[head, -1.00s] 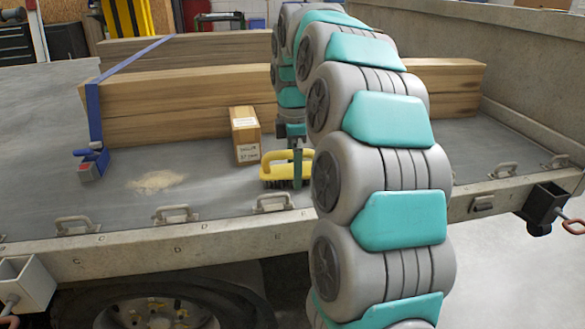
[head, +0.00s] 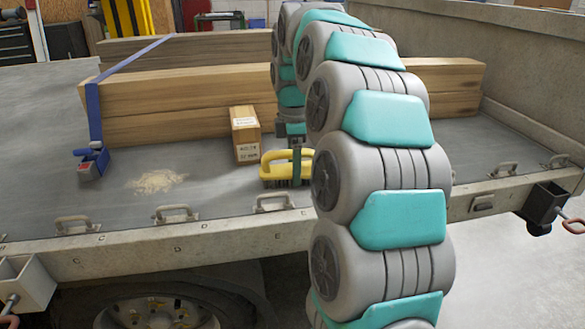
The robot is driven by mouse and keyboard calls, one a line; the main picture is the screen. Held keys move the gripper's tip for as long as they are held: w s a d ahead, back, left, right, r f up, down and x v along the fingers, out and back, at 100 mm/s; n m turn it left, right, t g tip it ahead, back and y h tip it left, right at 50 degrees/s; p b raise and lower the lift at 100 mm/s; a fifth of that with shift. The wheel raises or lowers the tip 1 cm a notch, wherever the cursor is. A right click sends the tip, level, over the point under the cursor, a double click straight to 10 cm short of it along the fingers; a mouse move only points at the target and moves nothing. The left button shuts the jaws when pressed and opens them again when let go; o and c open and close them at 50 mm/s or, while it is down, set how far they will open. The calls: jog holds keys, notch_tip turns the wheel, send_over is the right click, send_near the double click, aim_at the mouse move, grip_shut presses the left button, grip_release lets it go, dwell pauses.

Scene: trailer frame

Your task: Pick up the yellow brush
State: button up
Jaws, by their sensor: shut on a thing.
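The yellow brush (head: 275,171) has a raised yellow handle and dark bristles. It is on the grey trailer bed near the front edge, just right of the cardboard box. My gripper (head: 297,166) reaches down from above and is shut on the brush's handle. My arm hides the brush's right end. I cannot tell whether the bristles touch the bed.
A cardboard box (head: 245,135) stands behind the brush, in front of stacked timber beams (head: 180,100). A blue strap with a ratchet (head: 93,160) lies at the left. Sawdust (head: 157,181) is on the bed. Metal tie-down handles (head: 273,201) line the edge.

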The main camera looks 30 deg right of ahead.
jog(key=shift+r, duration=0.1)
jog(key=shift+w+r, duration=0.1)
jog(key=shift+r, duration=0.45)
notch_tip(320, 180, up, 9)
jog(key=shift+f+p, duration=0.1)
jog(key=shift+p, duration=0.9)
jog(key=o, duration=0.9)
jog(key=c, duration=0.6)
jog(key=shift+c, duration=0.2)
